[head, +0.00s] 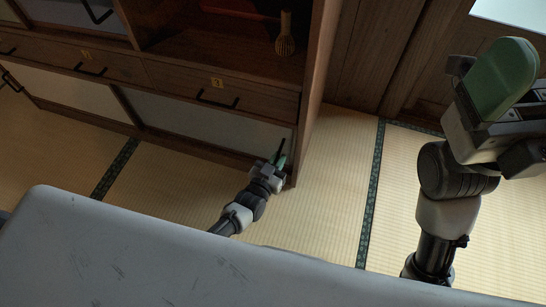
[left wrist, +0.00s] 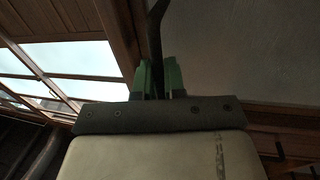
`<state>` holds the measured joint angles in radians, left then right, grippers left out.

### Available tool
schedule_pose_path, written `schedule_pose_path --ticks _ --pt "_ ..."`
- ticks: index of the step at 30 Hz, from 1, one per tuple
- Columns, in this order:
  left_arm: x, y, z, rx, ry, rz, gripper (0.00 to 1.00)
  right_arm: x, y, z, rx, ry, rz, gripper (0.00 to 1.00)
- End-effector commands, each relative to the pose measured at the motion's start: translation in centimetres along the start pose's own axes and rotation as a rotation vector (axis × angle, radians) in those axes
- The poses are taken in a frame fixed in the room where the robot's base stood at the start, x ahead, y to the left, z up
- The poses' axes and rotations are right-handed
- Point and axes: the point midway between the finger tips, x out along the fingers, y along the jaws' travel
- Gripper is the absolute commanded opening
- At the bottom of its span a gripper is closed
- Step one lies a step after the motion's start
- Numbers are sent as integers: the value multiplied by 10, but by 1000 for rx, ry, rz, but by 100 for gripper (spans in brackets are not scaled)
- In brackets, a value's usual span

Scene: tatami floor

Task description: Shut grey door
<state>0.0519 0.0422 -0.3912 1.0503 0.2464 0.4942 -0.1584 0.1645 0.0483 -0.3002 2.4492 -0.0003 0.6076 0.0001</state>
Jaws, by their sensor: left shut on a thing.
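The grey door (head: 205,122) is the right lower panel of a wooden cabinet, framed in brown wood. It also fills the upper right of the left wrist view (left wrist: 245,50). My left gripper (head: 279,160) is at the door's lower right corner. In the left wrist view its green fingers (left wrist: 159,78) are shut on a dark handle (left wrist: 156,30) beside the grey surface. Whether the door stands slightly ajar I cannot tell. My right gripper (head: 505,85) is raised at the right, away from the cabinet; one green finger pad shows, and its opening is unclear.
A row of wooden drawers with black handles (head: 217,99) runs above the door. A bamboo whisk (head: 285,35) stands on the open shelf. Another pale lower panel (head: 70,92) is at the left. Tatami floor (head: 325,180) lies clear right of the cabinet. A wooden wall is behind.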

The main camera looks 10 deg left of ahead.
Motion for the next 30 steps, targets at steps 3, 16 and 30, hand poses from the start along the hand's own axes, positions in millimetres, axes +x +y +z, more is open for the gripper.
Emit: schedule_pose_path --ticks 3,16,30 --pt "0 4 1 1 -1 3 0 0 0 0 0 -1 0 92" --pt "0 6 1 0 -1 7 30 0 0 1 1 -4 -2 92" --pt "-1 2 0 0 -1 3 34 1 0 1 0 -3 -6 92"
